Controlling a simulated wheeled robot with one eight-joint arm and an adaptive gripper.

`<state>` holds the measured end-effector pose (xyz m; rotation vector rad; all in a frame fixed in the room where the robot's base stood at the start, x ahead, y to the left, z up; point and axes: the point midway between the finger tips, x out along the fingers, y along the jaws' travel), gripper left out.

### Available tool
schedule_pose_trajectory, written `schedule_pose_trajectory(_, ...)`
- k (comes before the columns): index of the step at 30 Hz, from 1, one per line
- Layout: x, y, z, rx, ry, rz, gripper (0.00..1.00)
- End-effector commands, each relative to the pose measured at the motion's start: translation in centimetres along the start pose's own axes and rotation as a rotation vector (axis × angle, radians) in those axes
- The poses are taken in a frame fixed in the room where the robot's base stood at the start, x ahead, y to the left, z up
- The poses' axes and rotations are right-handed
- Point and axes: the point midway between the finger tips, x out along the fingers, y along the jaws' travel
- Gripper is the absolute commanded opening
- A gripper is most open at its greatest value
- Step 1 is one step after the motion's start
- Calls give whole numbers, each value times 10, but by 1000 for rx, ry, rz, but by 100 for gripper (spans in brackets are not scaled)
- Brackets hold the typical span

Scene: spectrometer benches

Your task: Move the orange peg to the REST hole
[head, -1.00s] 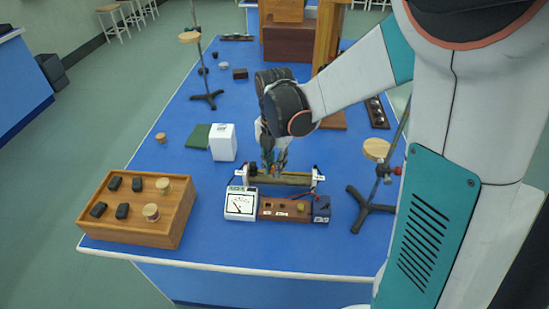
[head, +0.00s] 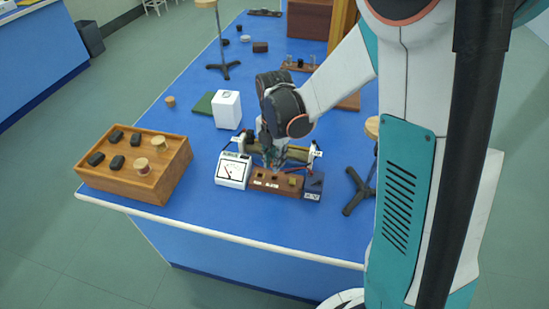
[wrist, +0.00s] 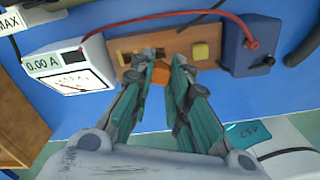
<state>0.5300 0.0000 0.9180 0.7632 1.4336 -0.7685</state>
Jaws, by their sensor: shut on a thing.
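My gripper (wrist: 158,66) is shut on the orange peg (wrist: 161,73), which shows between the fingertips in the wrist view. The peg is over or at the wooden peg block (wrist: 214,32); I cannot tell whether its lower end is in a hole. A yellowish square piece (wrist: 200,51) sits on the block to the right of the peg. In the head view my gripper (head: 274,163) is at the back edge of the block (head: 263,182), and the peg is hidden. Small labels are on the block's front, too small to read, so I cannot tell which hole is REST.
A white meter (head: 232,170) reading 0.00 A stands left of the block, and a dark blue box (head: 314,184) with a red wire stands right. A rheostat (head: 296,153) lies behind. A wooden tray (head: 165,182) is at left, and a stand (head: 359,190) is at right.

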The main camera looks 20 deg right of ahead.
Motion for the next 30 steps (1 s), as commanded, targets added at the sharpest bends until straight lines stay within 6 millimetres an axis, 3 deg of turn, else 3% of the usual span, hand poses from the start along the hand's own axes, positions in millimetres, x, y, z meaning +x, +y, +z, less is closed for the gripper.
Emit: schedule_pose_trajectory(30,51,0,0,0,0,0,0)
